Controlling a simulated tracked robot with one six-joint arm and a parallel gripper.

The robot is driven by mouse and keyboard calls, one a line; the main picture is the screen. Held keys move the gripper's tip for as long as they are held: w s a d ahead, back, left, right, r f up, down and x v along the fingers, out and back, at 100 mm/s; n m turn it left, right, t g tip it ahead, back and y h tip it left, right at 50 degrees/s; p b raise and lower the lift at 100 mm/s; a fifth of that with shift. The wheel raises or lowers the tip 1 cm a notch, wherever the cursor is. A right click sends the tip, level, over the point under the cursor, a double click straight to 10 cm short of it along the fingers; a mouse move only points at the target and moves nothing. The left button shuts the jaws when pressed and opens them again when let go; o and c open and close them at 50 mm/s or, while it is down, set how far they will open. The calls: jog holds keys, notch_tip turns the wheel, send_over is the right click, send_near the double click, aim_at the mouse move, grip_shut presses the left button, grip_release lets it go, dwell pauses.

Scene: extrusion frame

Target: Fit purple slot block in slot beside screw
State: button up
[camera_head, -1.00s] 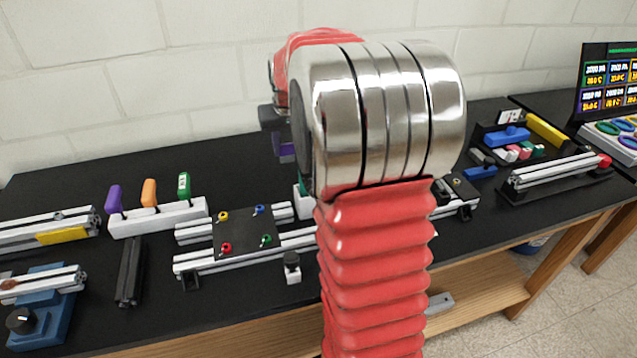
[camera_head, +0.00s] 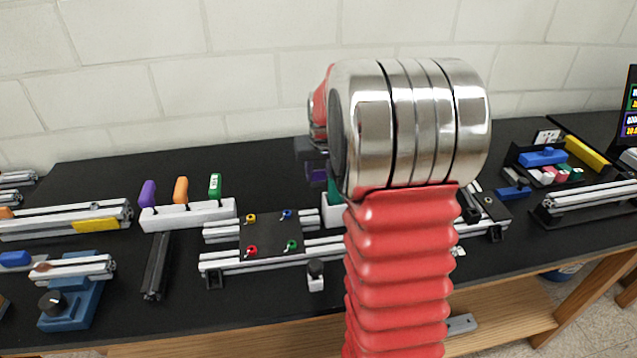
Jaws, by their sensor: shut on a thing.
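A small purple piece, which looks like the purple slot block (camera_head: 317,172), shows just left of my arm, partly hidden by the arm's big silver joint. My gripper (camera_head: 314,160) is mostly hidden behind that joint; only a dark part shows above the purple piece, and it is shut on it. The piece appears above the back of the bench; its height is unclear. A silver slotted extrusion frame (camera_head: 225,262) carries a black plate (camera_head: 268,240) with coloured screws, including a blue screw (camera_head: 287,214) and a green screw (camera_head: 291,245). My arm hides the frame's middle right.
A white rack (camera_head: 188,215) with purple, orange and green handles stands left of the frame. A white block with a black knob (camera_head: 315,270) sits in front. A parts tray (camera_head: 512,160) is at the right. The bench's back left is clear.

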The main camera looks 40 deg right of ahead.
aim_at(319, 180)
jog(key=shift+f, duration=1.9)
jog(key=shift+f, duration=0.1)
jog(key=o, duration=1.1)
jog(key=v, duration=1.2)
jog(key=shift+o, duration=0.3)
